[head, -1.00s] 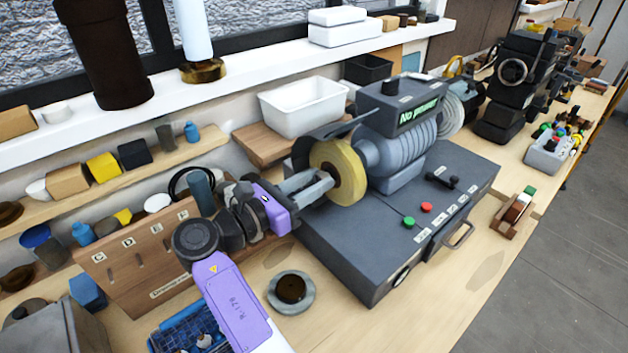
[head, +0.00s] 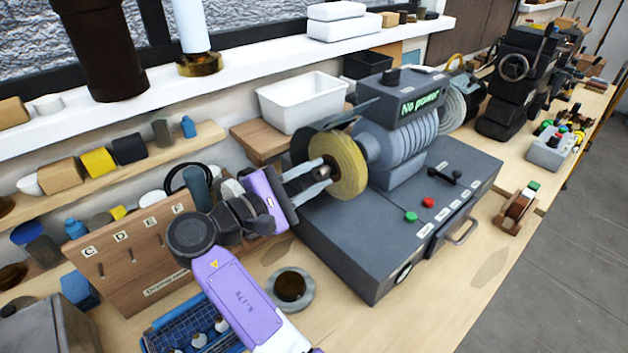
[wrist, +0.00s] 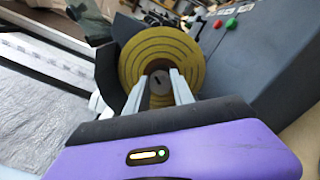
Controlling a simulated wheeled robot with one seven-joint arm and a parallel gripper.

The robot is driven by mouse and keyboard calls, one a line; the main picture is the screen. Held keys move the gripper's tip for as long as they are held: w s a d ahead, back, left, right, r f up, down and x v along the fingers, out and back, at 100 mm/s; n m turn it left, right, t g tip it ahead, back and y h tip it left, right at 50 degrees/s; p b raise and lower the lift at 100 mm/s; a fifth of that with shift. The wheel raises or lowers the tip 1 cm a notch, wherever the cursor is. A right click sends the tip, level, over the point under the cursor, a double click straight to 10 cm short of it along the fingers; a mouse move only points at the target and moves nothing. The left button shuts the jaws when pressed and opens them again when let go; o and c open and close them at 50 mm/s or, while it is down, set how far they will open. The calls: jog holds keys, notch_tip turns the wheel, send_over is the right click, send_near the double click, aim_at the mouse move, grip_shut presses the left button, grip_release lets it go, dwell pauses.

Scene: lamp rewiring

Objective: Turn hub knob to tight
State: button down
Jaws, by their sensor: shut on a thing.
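The yellow-tan wheel (head: 350,172) sits at the left end of the grey ribbed motor housing, and shows ringed and face-on in the wrist view (wrist: 133,70). The hub knob (wrist: 160,84) is a small grey round piece with a dark slot mark at the wheel's centre. My gripper (head: 326,170) reaches the hub from the left. Its two fingers (wrist: 166,88) stand on either side of the knob and are shut on it. The fingers partly hide the knob, and I cannot read any tight marking.
The grey machine base (head: 345,235) has a green button (head: 411,216), a red button (head: 428,202) and a black lever. A dark guard (head: 310,143) curves behind the wheel. A white bin (head: 302,103) stands behind; a round dish (head: 291,288) lies in front.

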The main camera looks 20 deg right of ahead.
jog(key=m+b, duration=0.1)
jog(key=m, duration=0.1)
jog(key=m+b, duration=0.3)
jog(key=shift+s+f+m, duration=0.1)
jog(key=shift+f+m, duration=0.2)
jog(key=m+b, duration=0.4)
jog(key=m, duration=0.1)
jog(key=shift+b, duration=0.3)
jog(key=c, duration=1.1)
grip_release()
jog(key=shift+r, duration=0.1)
jog(key=shift+a, duration=0.1)
jog(key=shift+b+v, duration=0.5)
jog(key=shift+v, duration=3.3)
